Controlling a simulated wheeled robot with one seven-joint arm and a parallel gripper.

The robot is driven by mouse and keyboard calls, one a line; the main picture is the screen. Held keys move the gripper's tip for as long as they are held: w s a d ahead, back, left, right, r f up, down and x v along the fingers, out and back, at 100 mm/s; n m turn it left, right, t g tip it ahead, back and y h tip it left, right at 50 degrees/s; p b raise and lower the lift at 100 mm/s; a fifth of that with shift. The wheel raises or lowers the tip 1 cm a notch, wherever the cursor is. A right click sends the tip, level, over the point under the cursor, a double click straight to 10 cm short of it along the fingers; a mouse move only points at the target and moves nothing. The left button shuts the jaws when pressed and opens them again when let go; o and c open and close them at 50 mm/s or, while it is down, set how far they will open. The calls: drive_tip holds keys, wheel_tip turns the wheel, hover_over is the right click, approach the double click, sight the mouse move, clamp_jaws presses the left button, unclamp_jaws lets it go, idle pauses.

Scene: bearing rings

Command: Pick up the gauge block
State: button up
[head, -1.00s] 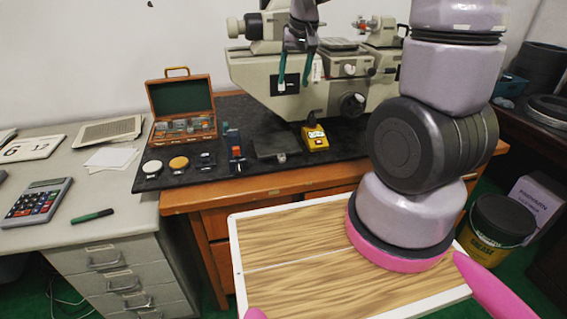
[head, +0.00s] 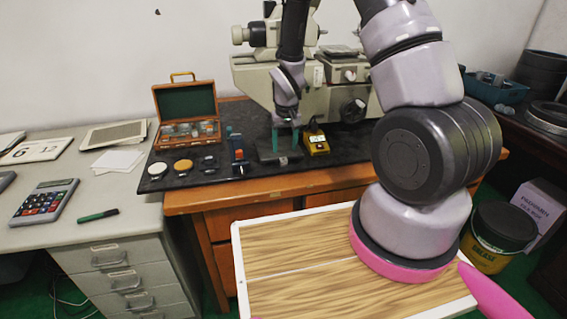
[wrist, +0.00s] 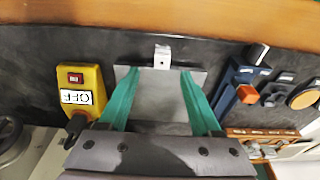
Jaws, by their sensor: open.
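A small pale metal block (head: 283,160), which looks like the gauge block, sits at the near edge of a flat grey plate (head: 265,154) on the dark mat. In the wrist view the block (wrist: 162,57) shows a small dark spot and lies just past the fingertips, between their lines. My gripper (head: 285,146) is open and empty, pointing down over the plate with its green fingers apart. In the wrist view the fingers (wrist: 155,76) straddle the grey plate (wrist: 150,102). I cannot tell the exact height of the tips above it.
A yellow switch box (head: 316,142) stands close to the right of the plate, and a blue tool with an orange part (head: 238,155) close to the left. The measuring machine (head: 325,85) stands behind. Discs and an open wooden case (head: 187,108) lie farther left.

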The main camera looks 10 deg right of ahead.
sight(283, 159)
drive_tip(key=f, duration=0.5)
drive_tip(key=shift+w+a, duration=0.15)
drive_tip(key=shift+w, duration=0.1)
drive_tip(key=shift+r, duration=0.1)
clamp_jaws()
